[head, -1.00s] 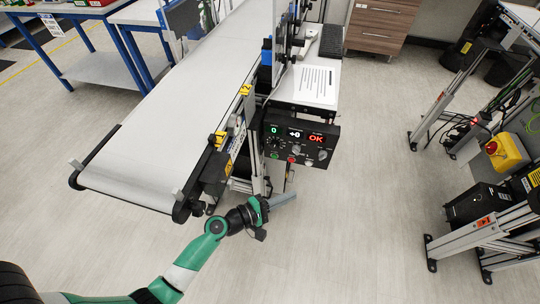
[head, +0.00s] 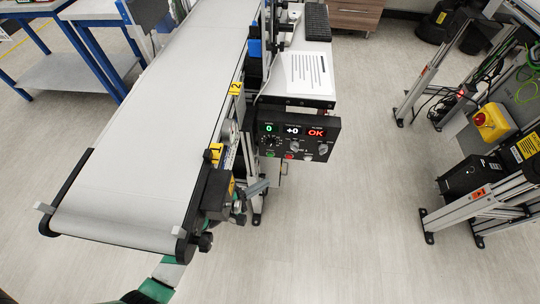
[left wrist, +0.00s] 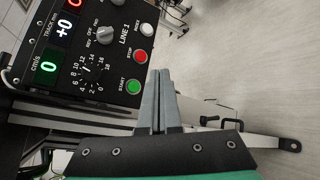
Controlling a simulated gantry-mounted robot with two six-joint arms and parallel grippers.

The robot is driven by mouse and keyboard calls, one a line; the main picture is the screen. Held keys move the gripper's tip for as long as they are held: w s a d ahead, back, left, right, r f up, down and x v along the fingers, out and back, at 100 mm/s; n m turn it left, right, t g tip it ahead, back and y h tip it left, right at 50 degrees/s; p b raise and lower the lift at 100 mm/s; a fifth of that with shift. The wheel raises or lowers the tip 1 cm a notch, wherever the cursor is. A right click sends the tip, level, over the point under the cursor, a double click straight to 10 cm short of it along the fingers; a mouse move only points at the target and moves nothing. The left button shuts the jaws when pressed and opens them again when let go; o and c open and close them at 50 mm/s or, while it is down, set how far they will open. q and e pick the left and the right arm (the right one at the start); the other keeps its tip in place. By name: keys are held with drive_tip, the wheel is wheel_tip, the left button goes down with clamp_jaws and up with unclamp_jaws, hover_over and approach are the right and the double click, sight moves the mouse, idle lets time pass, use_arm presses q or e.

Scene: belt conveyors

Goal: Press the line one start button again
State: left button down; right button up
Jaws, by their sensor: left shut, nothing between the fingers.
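The black line one control panel (head: 298,138) hangs at the conveyor's right side. Its displays read 0, +0 and a red OK. In the left wrist view, the green START button (left wrist: 134,86) is at the panel's near edge, beside the red STOP button (left wrist: 141,56) and white INDEX button (left wrist: 147,29). My left gripper (left wrist: 160,72) is shut and empty, its fingertips just right of START in that view; I cannot tell the gap in depth. In the head view my left gripper (head: 258,188) is below and left of the panel, partly hidden by the conveyor's end. My right gripper is not in view.
The empty conveyor belt (head: 160,120) fills the left. A printed sheet (head: 308,74) lies on the shelf above the panel. A yellow box with a red button (head: 493,122) stands among frames at the right. The floor between is clear.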

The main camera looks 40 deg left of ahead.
sight(270, 155)
use_arm(q)
drive_tip(key=w+a+b, duration=0.2)
drive_tip(key=w+a, duration=0.2)
drive_tip(key=w, duration=0.1)
drive_tip(key=shift+w+a, duration=0.3)
drive_tip(key=shift+w, duration=0.1)
idle(1.8)
drive_tip(key=shift+w+a, duration=0.25)
drive_tip(key=shift+w, duration=0.05)
